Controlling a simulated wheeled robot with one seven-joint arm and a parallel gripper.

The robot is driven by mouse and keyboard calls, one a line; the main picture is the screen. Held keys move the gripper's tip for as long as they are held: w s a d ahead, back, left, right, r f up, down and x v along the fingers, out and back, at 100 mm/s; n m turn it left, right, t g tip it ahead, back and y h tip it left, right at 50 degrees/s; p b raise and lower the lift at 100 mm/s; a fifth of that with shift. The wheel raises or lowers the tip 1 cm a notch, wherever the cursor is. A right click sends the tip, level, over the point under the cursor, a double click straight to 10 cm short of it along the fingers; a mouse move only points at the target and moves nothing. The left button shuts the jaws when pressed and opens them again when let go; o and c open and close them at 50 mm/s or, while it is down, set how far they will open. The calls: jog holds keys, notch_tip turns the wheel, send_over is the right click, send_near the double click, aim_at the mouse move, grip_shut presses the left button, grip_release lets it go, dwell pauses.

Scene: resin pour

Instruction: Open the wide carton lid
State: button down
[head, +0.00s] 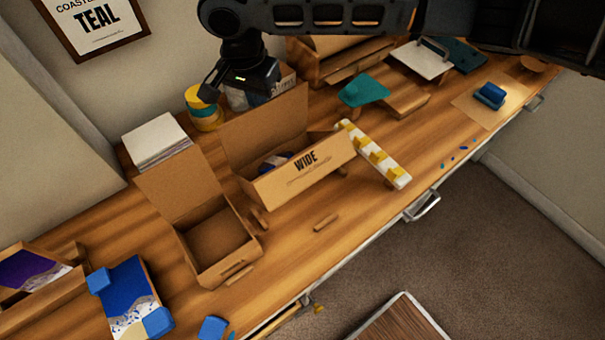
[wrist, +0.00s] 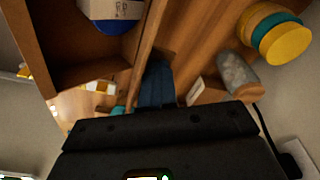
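The wide carton (head: 308,174), marked WIDE, stands on the bench in the middle of the head view. Its lid (head: 265,125) stands up at the back edge, so the carton is open and dark and blue contents show inside. In the wrist view the lid (wrist: 148,45) shows nearly edge-on, with the carton's inside to its left. My gripper (head: 207,93) is above and behind the lid, to its left. In the wrist view its dark fingers (wrist: 157,85) look close together, beside the lid's rear side, with nothing seen between them. Contact with the lid cannot be told.
A smaller open carton (head: 216,240) stands to the left in front. A paper stack (head: 157,140), yellow and teal rolls (head: 203,108) and a jar (wrist: 238,72) are near the wall. A white strip with yellow blocks (head: 374,155) lies right of the wide carton.

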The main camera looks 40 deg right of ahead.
jog(key=shift+w+f, duration=0.4)
jog(key=shift+w, duration=0.25)
jog(key=shift+r+p, duration=0.35)
jog(key=shift+r, duration=1.2)
notch_tip(320, 180, up, 6)
